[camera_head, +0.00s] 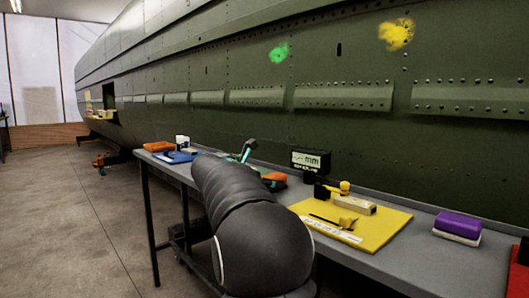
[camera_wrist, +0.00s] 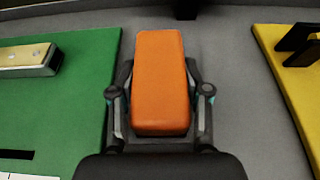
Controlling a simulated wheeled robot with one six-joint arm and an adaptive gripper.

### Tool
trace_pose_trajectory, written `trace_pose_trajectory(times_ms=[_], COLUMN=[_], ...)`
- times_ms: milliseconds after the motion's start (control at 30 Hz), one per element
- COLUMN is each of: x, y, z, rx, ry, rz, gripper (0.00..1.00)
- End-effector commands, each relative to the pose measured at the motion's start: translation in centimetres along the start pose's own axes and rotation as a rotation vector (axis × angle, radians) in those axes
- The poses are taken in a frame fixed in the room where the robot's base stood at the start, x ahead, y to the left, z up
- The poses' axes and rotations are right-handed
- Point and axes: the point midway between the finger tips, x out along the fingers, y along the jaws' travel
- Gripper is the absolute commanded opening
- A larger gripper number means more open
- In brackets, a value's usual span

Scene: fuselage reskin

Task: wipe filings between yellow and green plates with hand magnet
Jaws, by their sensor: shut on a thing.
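My gripper (camera_wrist: 161,95) is shut on an orange block, taken as the hand magnet (camera_wrist: 160,75), with a finger on each side of it. In the wrist view the magnet is over the grey bench strip between the green plate (camera_wrist: 85,110) at left and the yellow plate (camera_wrist: 268,45) at right. In the head view my arm hides most of the green plate, and the orange magnet (camera_head: 274,177) shows just past it. The yellow plate (camera_head: 385,230) lies to its right. I cannot make out any filings. Whether the magnet touches the bench is unclear.
Tools lie on the yellow plate, including a pale bar (camera_head: 354,204). A metal-topped block (camera_wrist: 28,60) is on the green plate. A black display box (camera_head: 311,160) stands behind. A purple block (camera_head: 458,224) sits at right. The dark green fuselage (camera_head: 240,65) walls the bench's back.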

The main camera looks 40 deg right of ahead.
Motion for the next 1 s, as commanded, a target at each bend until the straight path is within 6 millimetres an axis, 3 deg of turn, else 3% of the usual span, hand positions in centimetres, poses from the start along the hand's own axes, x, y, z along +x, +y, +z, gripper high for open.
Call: trace_pose_trajectory(times_ms=[67,700,1000], x=[-1.0,-3.2,-3.5], y=[0.0,0.3,0.3], z=[2.3,6.8,7.4], rx=[0.005,0.001,-0.002], ry=[-0.003,-0.003,-0.003], rz=[0.004,0.011,0.011], gripper=[0.00,0.00,0.00])
